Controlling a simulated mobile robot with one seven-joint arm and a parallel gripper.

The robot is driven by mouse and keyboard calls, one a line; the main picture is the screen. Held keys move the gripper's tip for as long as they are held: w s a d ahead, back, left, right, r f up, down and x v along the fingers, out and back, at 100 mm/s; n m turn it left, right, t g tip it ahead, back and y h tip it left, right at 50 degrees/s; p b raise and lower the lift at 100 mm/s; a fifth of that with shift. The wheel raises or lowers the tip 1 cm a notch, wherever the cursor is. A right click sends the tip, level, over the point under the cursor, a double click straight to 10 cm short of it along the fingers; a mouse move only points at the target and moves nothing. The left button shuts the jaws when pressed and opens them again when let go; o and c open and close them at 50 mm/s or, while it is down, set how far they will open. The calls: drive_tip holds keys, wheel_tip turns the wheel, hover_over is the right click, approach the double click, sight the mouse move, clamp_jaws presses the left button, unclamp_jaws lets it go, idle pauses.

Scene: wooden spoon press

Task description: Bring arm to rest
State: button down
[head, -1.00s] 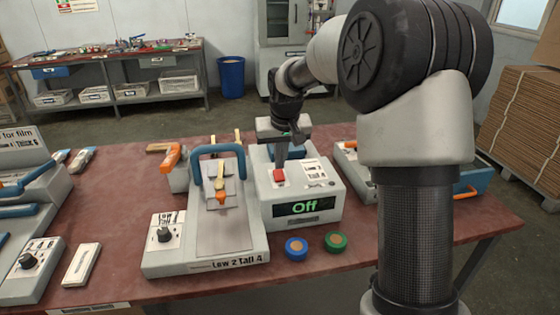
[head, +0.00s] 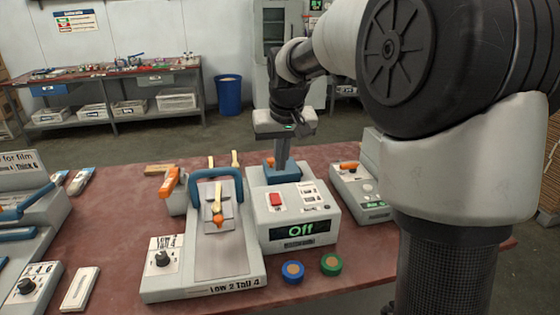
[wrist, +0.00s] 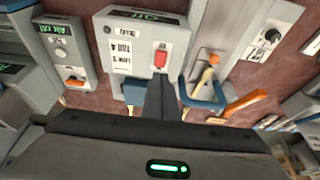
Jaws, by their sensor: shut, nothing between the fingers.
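My gripper (head: 284,172) is shut and empty, pointing down above the rear part of the grey press control box. The grey control box (head: 320,216) has a red button (head: 276,200) and a display (head: 300,229) reading "Off". The red button also shows in the wrist view (wrist: 160,57). The press (head: 252,252) with a blue handle stands left of the box, marked "Low 2 Tall 4", and a wooden spoon (head: 217,200) lies on it.
A blue-rimmed disc (head: 292,272) and a green-rimmed disc (head: 331,265) lie in front of the box. Another grey device (head: 368,200) stands to the right, and more grey machines stand at the left. The red table (head: 100,215) has bare room at left.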

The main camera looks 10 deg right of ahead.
drive_tip(key=s+r+t+p, duration=0.1)
drive_tip(key=s+r+t, duration=0.1)
drive_tip(key=s, duration=2.7)
wheel_tip(320, 180, up, 13)
drive_tip(key=p, duration=1.2)
drive_tip(key=shift+p, duration=0.3)
drive_tip(key=shift+f, duration=0.15)
